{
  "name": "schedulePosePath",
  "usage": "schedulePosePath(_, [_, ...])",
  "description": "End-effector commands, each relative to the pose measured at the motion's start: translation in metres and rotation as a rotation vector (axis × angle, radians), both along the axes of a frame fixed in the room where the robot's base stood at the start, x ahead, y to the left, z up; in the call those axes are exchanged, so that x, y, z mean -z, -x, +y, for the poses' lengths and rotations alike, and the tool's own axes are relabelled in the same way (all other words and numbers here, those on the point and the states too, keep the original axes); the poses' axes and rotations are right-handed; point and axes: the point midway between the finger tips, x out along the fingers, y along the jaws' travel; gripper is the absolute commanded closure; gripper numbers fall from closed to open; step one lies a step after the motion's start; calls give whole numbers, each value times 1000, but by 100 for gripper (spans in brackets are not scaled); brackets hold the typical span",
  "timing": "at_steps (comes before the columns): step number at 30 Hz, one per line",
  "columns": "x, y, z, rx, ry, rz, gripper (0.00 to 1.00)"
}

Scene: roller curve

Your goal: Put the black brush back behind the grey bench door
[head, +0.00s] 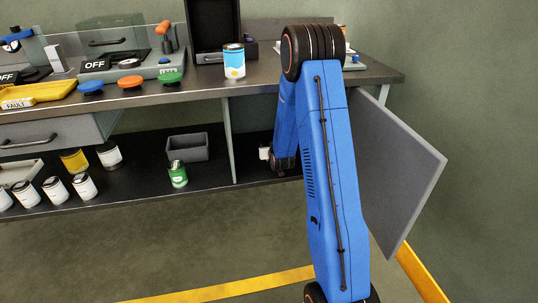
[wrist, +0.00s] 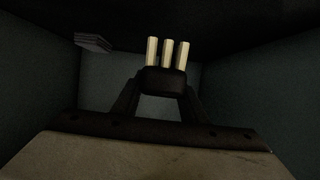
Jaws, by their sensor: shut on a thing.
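In the wrist view my gripper (wrist: 163,95) is shut on a dark block with three pale tufts standing up from it, which looks like the black brush (wrist: 165,78). It is inside a dark compartment, with walls on both sides and a back wall behind. The brush looks clear of the walls; I cannot tell whether it touches the floor. In the head view the grey bench door (head: 395,165) stands wide open at the right end of the bench. My blue arm reaches past it into the space under the bench top and hides my gripper and the brush.
A small flat grey stack (wrist: 93,42) shows at the compartment's upper left. A small white item (head: 264,153) sits near the opening. The bench top (head: 205,82) bears a blue-white can (head: 234,62) and several buttons.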

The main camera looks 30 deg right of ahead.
Motion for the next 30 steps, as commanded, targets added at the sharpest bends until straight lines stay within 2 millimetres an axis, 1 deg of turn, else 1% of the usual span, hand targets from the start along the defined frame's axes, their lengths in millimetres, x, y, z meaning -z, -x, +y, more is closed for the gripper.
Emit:
schedulePosePath(7, [14, 0, 0, 0, 0, 0, 89])
schedulePosePath(13, [39, 0, 0, 0, -1, 2, 89])
schedulePosePath(15, [45, 0, 0, 0, 0, 0, 89])
schedulePosePath(28, [50, 0, 0, 0, 0, -1, 89])
schedulePosePath(29, [50, 0, 0, 0, 0, -1, 54])
schedulePosePath(30, [50, 0, 0, 0, 0, -1, 44])
